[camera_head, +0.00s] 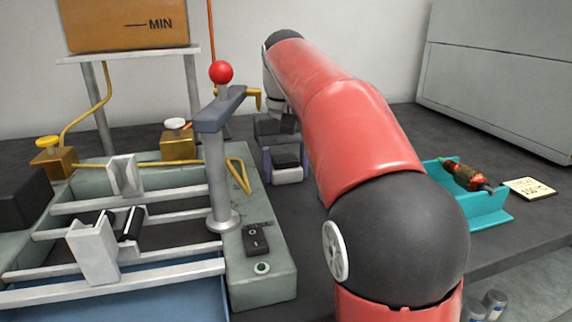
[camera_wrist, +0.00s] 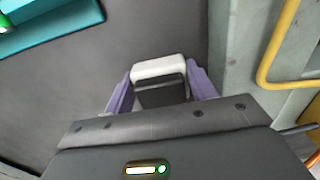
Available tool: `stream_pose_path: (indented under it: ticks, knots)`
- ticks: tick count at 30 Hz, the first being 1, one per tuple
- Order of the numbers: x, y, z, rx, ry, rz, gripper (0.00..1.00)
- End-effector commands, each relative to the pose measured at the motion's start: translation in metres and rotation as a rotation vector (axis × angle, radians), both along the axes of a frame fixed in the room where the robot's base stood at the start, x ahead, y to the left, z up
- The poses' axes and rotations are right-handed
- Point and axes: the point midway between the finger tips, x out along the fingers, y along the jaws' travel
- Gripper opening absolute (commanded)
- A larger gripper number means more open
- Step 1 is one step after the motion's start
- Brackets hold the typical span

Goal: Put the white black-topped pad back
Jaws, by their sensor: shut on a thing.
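The white black-topped pad (camera_head: 287,176) is between the purple fingers of my gripper (camera_head: 285,164), beside the right side of the grey-green machine base (camera_head: 263,282). In the wrist view the pad (camera_wrist: 159,68) sits between both fingers of my gripper (camera_wrist: 161,84), its white end facing out and its black top towards the palm. My gripper is shut on it. The pad is low over the dark table; I cannot tell whether it touches. A white bracket (camera_head: 92,252) with black pieces at its top stands on the machine's rails.
A grey post (camera_head: 217,180) with a red ball-topped lever (camera_head: 221,72) rises left of my gripper. A yellow pipe (camera_head: 238,176) loops beside the pad. A teal holder (camera_head: 487,213) with an armature (camera_head: 466,175) stands right, beside a label card (camera_head: 531,189). Dark table (camera_wrist: 150,25) lies free beyond the pad.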

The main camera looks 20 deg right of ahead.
Motion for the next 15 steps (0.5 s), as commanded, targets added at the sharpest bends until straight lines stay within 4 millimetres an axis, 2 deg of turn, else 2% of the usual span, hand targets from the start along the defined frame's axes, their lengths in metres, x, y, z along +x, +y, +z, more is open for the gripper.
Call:
stream_pose_path:
  ticks: [1,2,6,15]
  knots:
    - [-0.0001,-0.0002,-0.0022,0.000,0.000,0.000,0.27]
    - [0.0000,-0.0001,-0.0011,0.000,-0.001,0.000,0.60]
    - [-0.0001,-0.0001,-0.0009,0.000,0.000,0.000,0.78]
    - [-0.0002,0.0003,0.0008,0.000,0.000,0.001,0.78]
